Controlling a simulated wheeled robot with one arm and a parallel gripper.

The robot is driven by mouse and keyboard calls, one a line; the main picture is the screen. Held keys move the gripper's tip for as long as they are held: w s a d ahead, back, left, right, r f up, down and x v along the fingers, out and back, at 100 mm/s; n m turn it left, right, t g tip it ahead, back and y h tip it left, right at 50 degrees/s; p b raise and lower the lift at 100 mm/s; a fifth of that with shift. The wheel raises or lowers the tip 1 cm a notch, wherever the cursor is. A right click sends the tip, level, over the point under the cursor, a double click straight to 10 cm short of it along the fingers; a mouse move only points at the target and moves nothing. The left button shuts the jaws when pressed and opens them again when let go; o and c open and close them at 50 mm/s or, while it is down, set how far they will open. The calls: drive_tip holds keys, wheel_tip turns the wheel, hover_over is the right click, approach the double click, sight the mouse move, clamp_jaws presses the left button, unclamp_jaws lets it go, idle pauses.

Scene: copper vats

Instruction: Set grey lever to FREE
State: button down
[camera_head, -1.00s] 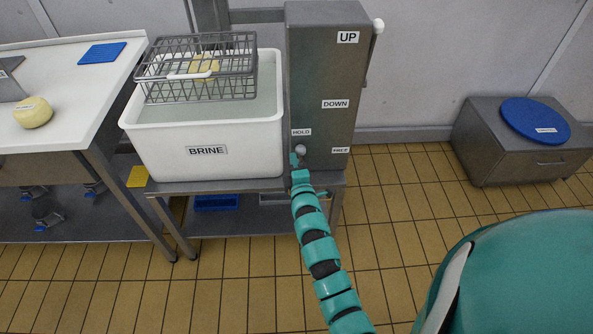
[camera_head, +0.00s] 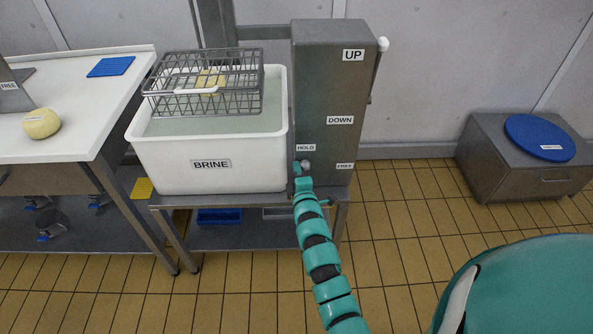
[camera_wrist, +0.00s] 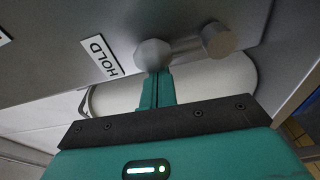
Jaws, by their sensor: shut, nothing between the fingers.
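The grey lever's pale round knob (camera_head: 306,165) is low on the front of the grey box (camera_head: 338,85), just under the HOLD label (camera_head: 306,147). The FREE label (camera_head: 345,166) is further right. In the wrist view the faceted knob (camera_wrist: 153,54) is beside the HOLD label (camera_wrist: 100,57), with a short grey cylinder (camera_wrist: 218,40) to its right. My gripper (camera_head: 297,170) is shut and empty at the knob's left side. In the wrist view its teal fingers (camera_wrist: 156,88) end at the knob's edge; I cannot tell whether they touch.
A white BRINE tub (camera_head: 210,178) with a wire basket (camera_head: 205,85) stands directly left of the box. A pale handle (camera_head: 382,45) is at the box's upper right, by UP and DOWN labels. Tiled floor (camera_head: 410,240) is open to the right.

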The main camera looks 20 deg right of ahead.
sight(320, 165)
drive_tip(key=shift+d+m, duration=0.25)
drive_tip(key=shift+m, duration=0.15)
drive_tip(key=shift+s+d+m+b, duration=0.25)
drive_tip(key=shift+d+m+b, duration=0.45)
drive_tip(key=shift+m, duration=0.4)
drive_tip(key=m, duration=0.1)
drive_tip(key=d+m+b, duration=0.1)
drive_tip(key=m, duration=0.1)
drive_tip(key=d+m+t, duration=0.1)
drive_tip(key=shift+s+d+f+m+h+b, duration=0.1)
drive_tip(key=shift+s+d+m+h+b, duration=0.2)
drive_tip(key=shift+s+m+b, duration=0.1)
drive_tip(key=m, duration=0.1)
drive_tip(key=d+m, duration=0.1)
drive_tip(key=m+b, duration=0.1)
drive_tip(key=shift+s+d+f+m+h, duration=0.2)
drive_tip(key=shift+d+f+m+h, duration=0.1)
drive_tip(key=shift+f+m+h, duration=0.1)
drive_tip(key=shift+s+d+f+m+h+b, duration=0.15)
drive_tip(key=shift+d+f+m+h, duration=0.15)
drive_tip(key=shift+m, duration=0.6)
drive_tip(key=shift+s+d+f+m+h+b, duration=0.1)
drive_tip(key=shift+d+f+m+b, duration=0.2)
drive_tip(key=shift+m, duration=0.6)
drive_tip(key=shift+r, duration=0.1)
drive_tip(key=shift+s, duration=0.1)
